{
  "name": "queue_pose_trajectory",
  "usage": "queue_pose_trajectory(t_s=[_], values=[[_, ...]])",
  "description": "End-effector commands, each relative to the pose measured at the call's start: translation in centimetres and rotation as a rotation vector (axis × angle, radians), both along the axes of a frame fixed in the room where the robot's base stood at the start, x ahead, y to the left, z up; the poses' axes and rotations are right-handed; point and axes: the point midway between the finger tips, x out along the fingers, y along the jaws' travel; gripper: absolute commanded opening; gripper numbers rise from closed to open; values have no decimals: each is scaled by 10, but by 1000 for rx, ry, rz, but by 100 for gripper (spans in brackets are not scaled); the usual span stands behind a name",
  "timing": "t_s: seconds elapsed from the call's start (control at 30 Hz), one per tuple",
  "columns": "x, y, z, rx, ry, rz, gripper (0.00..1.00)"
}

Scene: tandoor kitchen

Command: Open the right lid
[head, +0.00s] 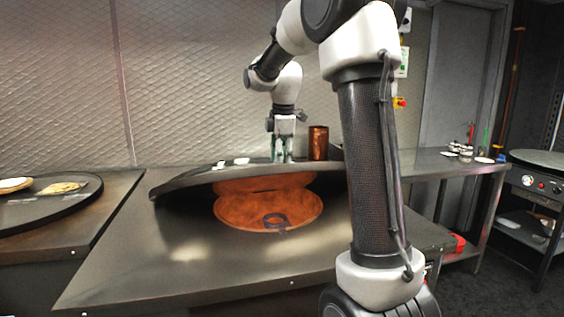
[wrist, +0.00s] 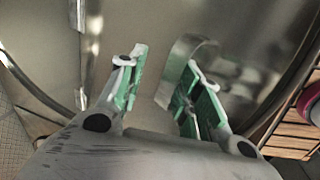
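The round dark metal lid (head: 185,183) is partly raised and tilted over the tandoor, its near edge lifted off the counter. Below it shows the orange clay opening (head: 240,212), with a dark ring (head: 275,221) in it. My gripper (head: 282,155) points down at the far side of the lid; its fingertips are partly hidden by the lid edge. In the wrist view my gripper (wrist: 167,62) has its green-padded fingers apart. A curved metal handle (wrist: 180,66) on the lid surface lies between them, close to the right finger, with a gap to the left one.
A copper cup (head: 318,142) stands just right of my gripper. A dark round tray (head: 62,203) with flatbreads lies at the left. A steel table (head: 440,163) with small items and a round griddle (head: 540,158) stand at the right. The front counter (head: 190,265) is clear.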

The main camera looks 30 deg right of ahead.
Motion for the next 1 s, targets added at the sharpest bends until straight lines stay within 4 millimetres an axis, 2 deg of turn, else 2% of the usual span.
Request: queue_pose_trajectory(t_s=[0.2,0.53,1.0], values=[[-9,3,-10,-2,-5,1,32],[-9,3,-11,-2,-5,1,32],[-2,1,19,-1,-4,0,32]])
